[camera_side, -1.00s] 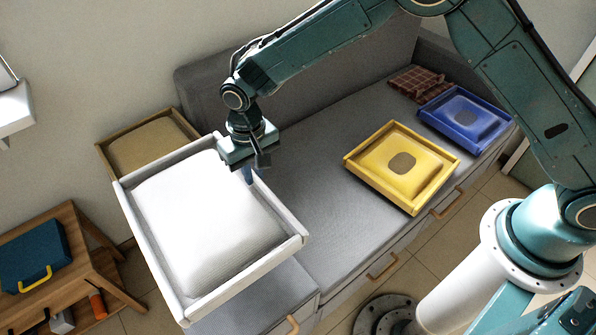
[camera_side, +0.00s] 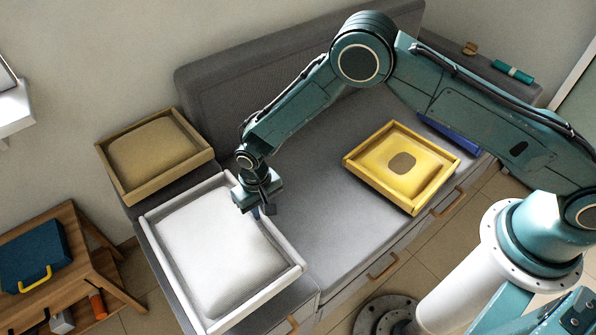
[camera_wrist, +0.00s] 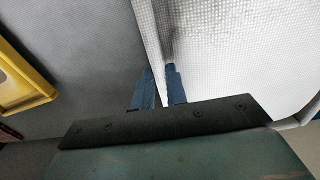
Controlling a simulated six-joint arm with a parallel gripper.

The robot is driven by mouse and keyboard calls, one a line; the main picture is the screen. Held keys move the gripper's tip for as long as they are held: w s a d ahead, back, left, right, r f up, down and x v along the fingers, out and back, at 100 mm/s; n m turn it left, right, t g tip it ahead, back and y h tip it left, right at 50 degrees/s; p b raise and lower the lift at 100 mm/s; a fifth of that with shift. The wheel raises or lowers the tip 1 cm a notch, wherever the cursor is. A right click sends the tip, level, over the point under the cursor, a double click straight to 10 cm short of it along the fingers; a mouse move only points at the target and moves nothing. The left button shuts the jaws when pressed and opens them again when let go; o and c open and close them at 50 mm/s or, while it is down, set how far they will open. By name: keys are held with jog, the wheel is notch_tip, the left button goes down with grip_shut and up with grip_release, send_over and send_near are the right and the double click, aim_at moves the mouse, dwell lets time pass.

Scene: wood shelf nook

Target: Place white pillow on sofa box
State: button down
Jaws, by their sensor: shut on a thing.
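The white pillow (camera_side: 215,255) lies in a shallow white tray with raised walls (camera_side: 290,277). It also fills the upper right of the wrist view (camera_wrist: 235,50). My gripper (camera_side: 262,208) points down at the tray's upper right wall. In the wrist view the two blue fingers (camera_wrist: 160,72) are shut on that wall, one on each side. The tray is over the left end of the grey sofa box (camera_side: 310,230), roughly level. I cannot tell whether its underside touches the sofa. Part of the wall is hidden by my gripper.
A tan pillow in a tray (camera_side: 155,150) sits just behind at the left. A yellow pillow in a tray (camera_side: 403,165) lies to the right on the seat, with a blue one (camera_side: 455,135) mostly hidden by my arm. A wooden side table (camera_side: 75,240) stands left.

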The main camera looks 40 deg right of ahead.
jog(key=shift+f, duration=0.75)
jog(key=shift+f, duration=2)
jog(key=c, duration=1.4)
grip_release()
jog(key=shift+d+r, duration=0.1)
jog(key=shift+r, duration=6)
